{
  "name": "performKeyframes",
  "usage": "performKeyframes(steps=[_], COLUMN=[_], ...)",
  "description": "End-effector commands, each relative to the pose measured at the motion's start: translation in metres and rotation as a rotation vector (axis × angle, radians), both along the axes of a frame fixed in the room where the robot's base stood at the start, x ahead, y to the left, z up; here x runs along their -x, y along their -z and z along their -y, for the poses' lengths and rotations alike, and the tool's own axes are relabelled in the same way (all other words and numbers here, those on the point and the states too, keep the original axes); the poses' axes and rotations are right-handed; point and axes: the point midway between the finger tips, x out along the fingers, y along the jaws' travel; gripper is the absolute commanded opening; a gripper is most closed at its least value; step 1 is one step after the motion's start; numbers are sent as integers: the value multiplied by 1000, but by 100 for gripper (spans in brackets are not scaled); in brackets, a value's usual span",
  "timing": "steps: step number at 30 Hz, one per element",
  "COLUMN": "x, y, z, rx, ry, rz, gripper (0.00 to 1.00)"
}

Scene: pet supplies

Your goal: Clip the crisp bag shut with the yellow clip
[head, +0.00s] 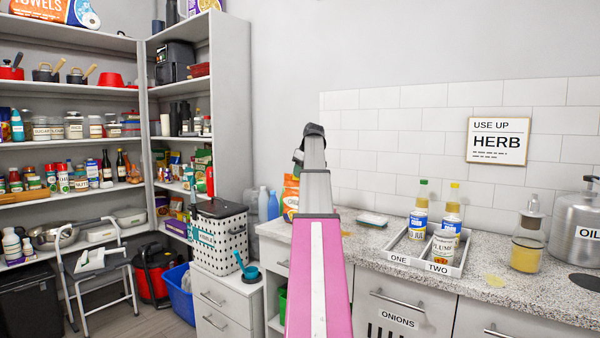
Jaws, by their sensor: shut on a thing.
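My arm reaches out over the counter, and its dark end stands high in front of the wall. A small dark part of my gripper (298,157) shows at the left of the arm's end, above the bag. Its fingertips are mostly hidden behind my arm. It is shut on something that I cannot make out. An orange and green bag (291,192), which looks like the crisp bag, stands upright at the counter's left end, partly covered by my arm. I cannot make out the yellow clip, and the bag's top edge is unclear.
A tray (399,260) marked ONE and TWO holds two bottles on the speckled counter (378,227). A glass jar (527,243) and an OIL canister (573,228) stand right. A spotted basket (219,235) sits left.

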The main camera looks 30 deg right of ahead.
Motion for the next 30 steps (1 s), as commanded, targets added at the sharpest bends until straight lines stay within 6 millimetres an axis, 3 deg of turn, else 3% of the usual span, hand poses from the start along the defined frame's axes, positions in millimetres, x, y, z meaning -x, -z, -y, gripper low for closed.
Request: performKeyframes(steps=[1,3,14,30], x=[0,0,1,31], y=[0,0,-4,-85], z=[0,0,1,15], rx=[0,0,0,1], ry=[0,0,0,0], rz=[0,0,0,0], gripper=[33,53,53,53])
